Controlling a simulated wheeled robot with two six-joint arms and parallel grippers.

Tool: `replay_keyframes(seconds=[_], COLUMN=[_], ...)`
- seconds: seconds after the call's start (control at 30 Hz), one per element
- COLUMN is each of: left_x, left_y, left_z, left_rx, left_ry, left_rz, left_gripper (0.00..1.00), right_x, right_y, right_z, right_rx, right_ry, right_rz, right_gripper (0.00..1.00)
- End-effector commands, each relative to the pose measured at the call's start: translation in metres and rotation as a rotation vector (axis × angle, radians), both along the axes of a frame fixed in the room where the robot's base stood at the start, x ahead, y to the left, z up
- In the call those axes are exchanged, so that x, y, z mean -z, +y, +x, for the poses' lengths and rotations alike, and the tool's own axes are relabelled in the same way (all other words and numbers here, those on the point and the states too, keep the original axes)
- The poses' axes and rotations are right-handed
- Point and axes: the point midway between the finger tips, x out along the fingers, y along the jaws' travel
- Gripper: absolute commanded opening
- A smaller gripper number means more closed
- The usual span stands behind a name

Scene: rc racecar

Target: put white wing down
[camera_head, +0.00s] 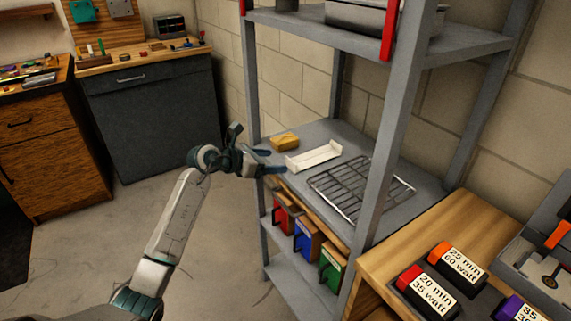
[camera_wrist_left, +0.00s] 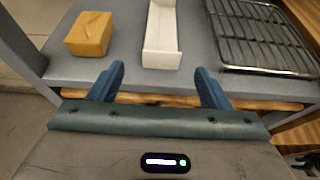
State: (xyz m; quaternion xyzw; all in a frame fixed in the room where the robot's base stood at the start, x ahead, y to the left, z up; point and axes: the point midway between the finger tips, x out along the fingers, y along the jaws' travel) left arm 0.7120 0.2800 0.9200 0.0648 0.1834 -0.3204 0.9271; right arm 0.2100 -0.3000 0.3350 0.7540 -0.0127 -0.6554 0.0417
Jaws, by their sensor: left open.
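The white wing (camera_head: 314,157) lies on the middle shelf (camera_head: 330,133) of the grey rack, between a yellow-brown block and a wire rack. In the left wrist view the wing (camera_wrist_left: 162,36) lies just beyond the fingertips, end-on to me. My left gripper (camera_head: 272,161) is at the front edge of that shelf; in the wrist view the gripper (camera_wrist_left: 161,78) has its blue fingers spread with nothing between them. The wing is apart from the fingers.
The yellow-brown block (camera_head: 285,142) sits left of the wing and the wire rack (camera_head: 361,187) right of it. Red, blue and green bins (camera_head: 305,238) stand on the shelf below. A rack post (camera_head: 385,130) rises on the right. A wooden bench (camera_head: 420,240) holds labelled battery packs.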

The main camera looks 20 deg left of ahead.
Motion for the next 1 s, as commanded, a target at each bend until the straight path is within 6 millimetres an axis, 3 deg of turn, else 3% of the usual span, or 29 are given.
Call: replay_keyframes(seconds=[0.13, 0.37, 0.53, 0.63, 0.77, 0.83, 0.93, 1.0], left_x=[-0.007, -0.013, -0.013, -0.012, -0.017, -0.021, -0.017, 0.007], left_y=[0.013, 0.019, 0.016, 0.001, -0.03, -0.038, -0.03, -0.013], left_z=[-0.016, -0.024, -0.025, -0.032, -0.052, -0.067, -0.085, -0.093], left_rx=[0.0, 0.001, 0.002, 0.011, 0.004, -0.033, -0.137, -0.262], left_ry=[-0.001, 0.0, -0.001, -0.012, -0.025, -0.01, 0.049, 0.121], left_rz=[0.002, 0.0, -0.018, -0.129, -0.491, -0.762, -1.165, -1.44], left_gripper=[0.71, 0.71, 0.71, 0.71, 0.71, 0.71, 0.71, 0.71], right_x=[-0.008, -0.015, -0.015, -0.015, -0.015, -0.015, -0.015, -0.015], right_y=[0.001, 0.002, 0.002, 0.002, 0.002, 0.002, 0.002, 0.002], right_z=[0.008, 0.012, 0.012, 0.012, 0.012, 0.012, 0.012, 0.012], right_rx=[-0.001, -0.002, -0.002, -0.002, -0.002, -0.002, -0.002, -0.002], right_ry=[-0.003, -0.003, -0.003, -0.003, -0.002, -0.002, -0.002, -0.002], right_rz=[0.0, 0.0, 0.0, 0.0, 0.0, 0.0, 0.0, 0.0], right_gripper=[0.36, 0.36, 0.36, 0.36, 0.36, 0.36, 0.36, 0.36])
